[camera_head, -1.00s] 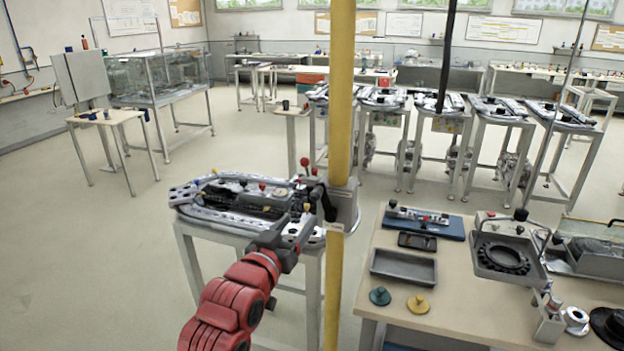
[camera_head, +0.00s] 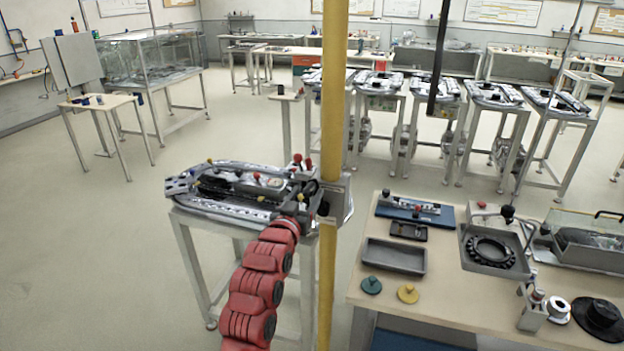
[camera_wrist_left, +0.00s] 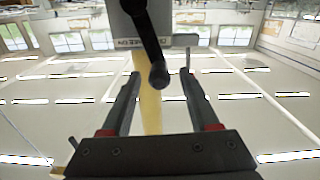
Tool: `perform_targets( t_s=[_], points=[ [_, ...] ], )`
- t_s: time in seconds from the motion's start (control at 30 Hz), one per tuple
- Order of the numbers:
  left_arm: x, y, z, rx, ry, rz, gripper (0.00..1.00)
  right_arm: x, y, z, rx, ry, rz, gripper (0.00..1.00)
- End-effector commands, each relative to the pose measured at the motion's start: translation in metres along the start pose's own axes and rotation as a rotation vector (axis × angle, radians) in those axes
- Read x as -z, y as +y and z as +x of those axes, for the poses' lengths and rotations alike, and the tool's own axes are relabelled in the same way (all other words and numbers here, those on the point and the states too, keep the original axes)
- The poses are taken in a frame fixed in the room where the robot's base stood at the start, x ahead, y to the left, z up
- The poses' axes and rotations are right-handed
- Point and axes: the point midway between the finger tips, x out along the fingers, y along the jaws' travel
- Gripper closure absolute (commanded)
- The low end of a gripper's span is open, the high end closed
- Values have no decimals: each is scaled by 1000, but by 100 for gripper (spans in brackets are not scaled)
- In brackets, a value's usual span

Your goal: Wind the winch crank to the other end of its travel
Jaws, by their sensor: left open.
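The winch is a grey box (camera_head: 338,200) on the yellow post, beside the ring-track table. In the left wrist view its grey plate (camera_wrist_left: 180,40) is at the top, and the dark crank arm (camera_wrist_left: 145,32) hangs down to a rounded grip (camera_wrist_left: 158,75). My left gripper (camera_head: 308,200) is close to the winch, at the end of my red arm. In the left wrist view my left gripper (camera_wrist_left: 160,76) is open, with the crank grip appearing between its fingertips; contact cannot be told. My right gripper is out of view.
The yellow post (camera_head: 331,270) stands just right of my left arm. The ring-track table (camera_head: 215,208) is at its left. A workbench (camera_head: 440,298) with trays and parts fills the right.

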Motion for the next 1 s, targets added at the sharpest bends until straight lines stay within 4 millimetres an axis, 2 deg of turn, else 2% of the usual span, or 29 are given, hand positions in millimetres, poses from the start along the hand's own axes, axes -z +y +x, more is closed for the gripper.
perform_targets(
  t_s=[0.1, 0.3, 0.5, 0.77, 0.8, 0.87, 1.0],
  points=[
    [4, 0, 18, 0, -1, 0, 39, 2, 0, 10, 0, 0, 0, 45],
    [1, 1, 40, -1, -3, -2, 39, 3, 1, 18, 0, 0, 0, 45],
    [1, 1, 49, -1, 0, -1, 39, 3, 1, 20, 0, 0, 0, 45],
    [0, 0, 50, -1, 0, -1, 39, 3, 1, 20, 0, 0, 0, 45],
    [0, 0, 50, 0, 0, -1, 40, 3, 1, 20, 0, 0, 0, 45],
    [0, 0, 50, 0, 0, -1, 51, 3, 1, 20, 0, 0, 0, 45],
    [0, 0, 50, 0, 0, -1, 76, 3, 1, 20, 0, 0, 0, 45]
  ],
)
